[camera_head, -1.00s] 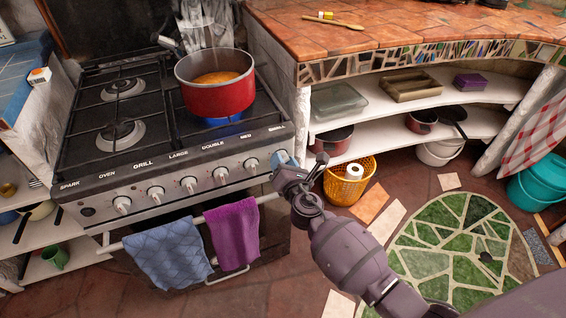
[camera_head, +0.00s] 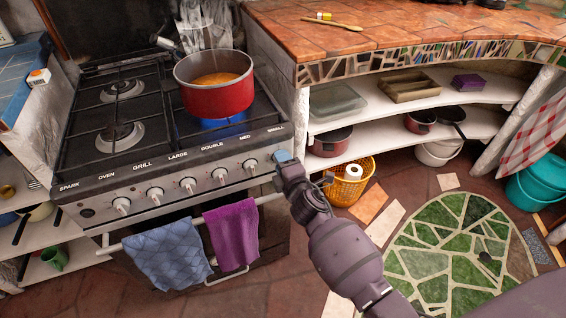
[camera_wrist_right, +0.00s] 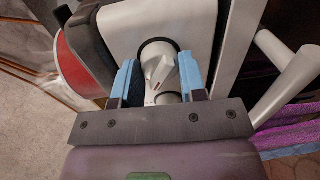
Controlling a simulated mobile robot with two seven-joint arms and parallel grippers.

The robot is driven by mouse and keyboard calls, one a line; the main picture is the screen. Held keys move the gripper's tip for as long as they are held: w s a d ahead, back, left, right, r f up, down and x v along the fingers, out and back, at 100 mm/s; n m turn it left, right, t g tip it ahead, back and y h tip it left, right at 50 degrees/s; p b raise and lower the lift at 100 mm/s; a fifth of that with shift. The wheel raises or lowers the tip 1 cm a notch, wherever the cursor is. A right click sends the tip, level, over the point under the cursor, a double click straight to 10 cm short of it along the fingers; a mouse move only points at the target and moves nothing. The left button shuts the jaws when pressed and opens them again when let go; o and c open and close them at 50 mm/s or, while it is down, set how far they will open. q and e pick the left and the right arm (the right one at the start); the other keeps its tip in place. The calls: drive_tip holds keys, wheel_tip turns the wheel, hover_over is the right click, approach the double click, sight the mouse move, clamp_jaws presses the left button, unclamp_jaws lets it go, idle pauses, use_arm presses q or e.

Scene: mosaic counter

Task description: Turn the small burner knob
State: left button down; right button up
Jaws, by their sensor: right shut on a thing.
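The small burner knob (camera_wrist_right: 160,70) is a white-grey knob with a pointer ridge, at the right end of the stove's front panel under the label "SMALL". My right gripper (camera_wrist_right: 158,68) has its blue fingers on either side of the knob and is shut on it. In the head view my right gripper (camera_head: 283,158) reaches the panel from the lower right and hides the knob. My left gripper is not in view.
A red pot (camera_head: 219,98) of orange food stands on the stove's right side, with blue flame (camera_head: 214,130) below it. Other knobs (camera_head: 188,186) line the panel to the left. Towels (camera_head: 232,234) hang from the oven rail. A yellow basket (camera_head: 346,189) stands on the floor to the right.

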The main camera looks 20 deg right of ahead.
drive_tip(key=m+p, duration=0.2)
drive_tip(key=m, duration=0.6)
drive_tip(key=shift+r+y, duration=0.1)
drive_tip(key=shift+y, duration=0.2)
drive_tip(key=shift+m, duration=1.3)
drive_tip(key=shift+p, duration=0.3)
drive_tip(key=o, duration=0.9)
drive_tip(key=shift+d, duration=0.1)
